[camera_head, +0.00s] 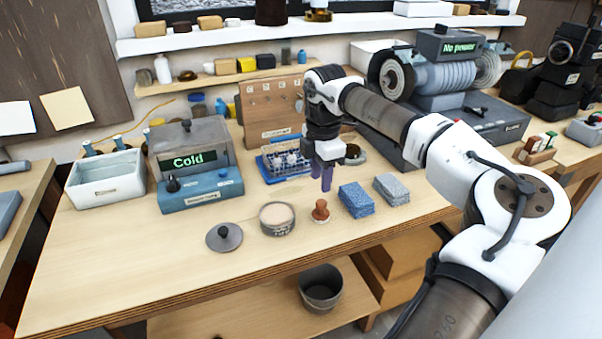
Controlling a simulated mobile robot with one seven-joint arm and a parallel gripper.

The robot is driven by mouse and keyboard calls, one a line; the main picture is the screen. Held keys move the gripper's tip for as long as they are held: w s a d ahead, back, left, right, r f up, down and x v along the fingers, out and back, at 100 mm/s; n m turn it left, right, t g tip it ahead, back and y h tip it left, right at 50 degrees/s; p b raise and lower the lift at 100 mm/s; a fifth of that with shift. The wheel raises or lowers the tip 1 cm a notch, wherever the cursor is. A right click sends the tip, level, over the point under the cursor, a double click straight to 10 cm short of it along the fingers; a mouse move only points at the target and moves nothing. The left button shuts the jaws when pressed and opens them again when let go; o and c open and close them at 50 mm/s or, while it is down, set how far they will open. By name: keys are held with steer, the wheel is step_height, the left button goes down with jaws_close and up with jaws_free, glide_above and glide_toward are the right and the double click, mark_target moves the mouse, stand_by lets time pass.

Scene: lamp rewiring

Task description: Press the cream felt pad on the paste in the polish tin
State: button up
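The polish tin (277,231) stands open near the front of the bench, a round grey tin with a pale cream-beige paste surface (277,215). Just right of it stands a small reddish-brown knobbed piece (320,211). It may be the felt pad's handle; no cream felt shows clearly. My gripper (322,185) points down above and slightly behind this piece, apart from it. Its two purple fingers look parted, with nothing between them. A dark grey lid with a black knob (224,237) lies left of the tin.
A blue tray with a wire basket (287,162) and a "Cold" unit (194,165) stand behind. The bench front is clear.

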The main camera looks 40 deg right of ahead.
mark_target(321, 202)
steer(key=shift+s+d+f, duration=0.1)
steer(key=shift+s+d, duration=0.05)
steer(key=shift+s, duration=0.05)
steer(key=shift+d+f+b, duration=0.15)
steer(key=shift+f+b, duration=0.25)
steer(key=shift+f, duration=0.2)
steer(key=shift+f+b, duration=2.2)
steer(key=shift+f, duration=1.25)
steer(key=c, duration=0.6)
steer(key=shift+r+p, duration=1.35)
steer(key=shift+r, duration=1.25)
steer(key=shift+c, duration=0.2)
